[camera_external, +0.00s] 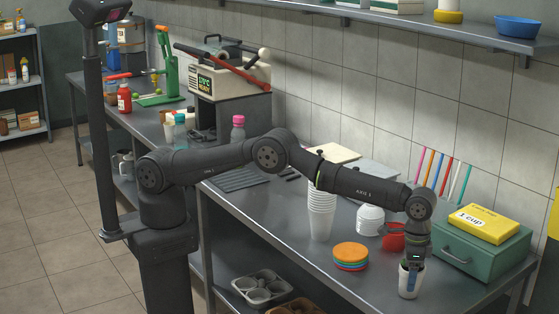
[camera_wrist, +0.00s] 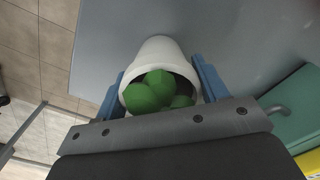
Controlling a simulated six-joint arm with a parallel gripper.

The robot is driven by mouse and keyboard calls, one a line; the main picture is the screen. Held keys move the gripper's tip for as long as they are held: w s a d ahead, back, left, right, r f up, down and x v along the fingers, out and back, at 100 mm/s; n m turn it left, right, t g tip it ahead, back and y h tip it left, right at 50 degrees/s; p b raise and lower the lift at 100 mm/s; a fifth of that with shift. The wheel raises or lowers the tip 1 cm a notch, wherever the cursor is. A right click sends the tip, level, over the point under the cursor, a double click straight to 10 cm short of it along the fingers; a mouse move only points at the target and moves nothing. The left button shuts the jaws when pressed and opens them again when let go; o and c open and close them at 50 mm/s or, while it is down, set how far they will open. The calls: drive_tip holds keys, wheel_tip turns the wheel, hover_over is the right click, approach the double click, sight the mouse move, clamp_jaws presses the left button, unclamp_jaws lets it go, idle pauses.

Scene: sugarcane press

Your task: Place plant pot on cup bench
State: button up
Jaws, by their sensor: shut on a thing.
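The plant pot (camera_wrist: 160,52) is white with green foliage inside, seen between my blue fingers in the wrist view. My gripper (camera_wrist: 162,85) is shut on it, one finger on each side. In the external view my gripper (camera_external: 411,268) points down at the right end of the bench, with the white pot (camera_external: 408,288) between its fingers. I cannot tell whether the pot touches the bench top. The steel bench (camera_external: 312,262) runs along the tiled wall and carries a tall stack of white cups (camera_external: 321,200).
A green box (camera_external: 480,250) with a yellow box (camera_external: 484,223) on top stands right of my gripper. Colored lids (camera_external: 351,256), a white jar (camera_external: 370,219) and a red scoop (camera_external: 393,238) are to its left. The bench's front edge is close to the pot.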

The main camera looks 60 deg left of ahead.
drive_tip(key=shift+f, duration=0.15)
drive_tip(key=o, duration=1.2)
wheel_tip(320, 180, up, 12)
drive_tip(key=shift+r, duration=0.1)
wheel_tip(320, 180, down, 12)
drive_tip(key=shift+f, duration=0.2)
drive_tip(key=shift+r, duration=2.15)
drive_tip(key=shift+f, duration=0.1)
